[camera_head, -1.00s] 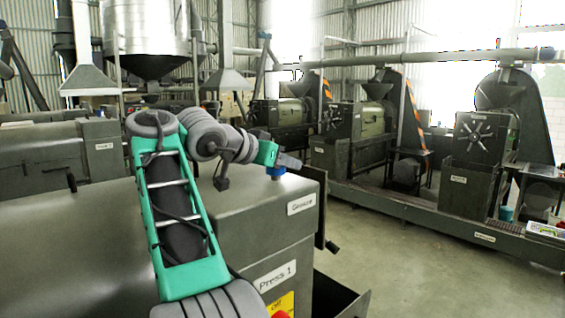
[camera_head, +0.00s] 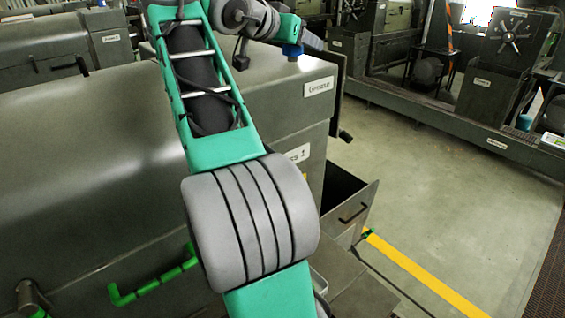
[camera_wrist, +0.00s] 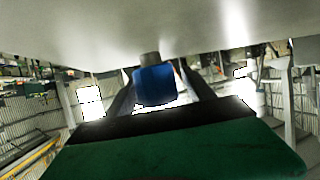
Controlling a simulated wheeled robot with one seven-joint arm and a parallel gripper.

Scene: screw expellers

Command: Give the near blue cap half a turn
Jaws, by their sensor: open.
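The near blue cap (camera_head: 292,50) sits on top of the near grey press, close to the "Grease" label (camera_head: 319,86). In the wrist view the blue cap (camera_wrist: 155,86) is on a short grey stem under a pale surface at the top of the picture. My gripper (camera_wrist: 157,92) is open, with one dark finger on each side of the cap. I cannot tell whether either finger touches it. In the head view my gripper (camera_head: 311,41) is small and dark beside the cap, and its fingers are hard to make out.
Floor with a yellow line (camera_head: 420,272) is clear beyond. Other presses (camera_head: 505,60) stand at the back right.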

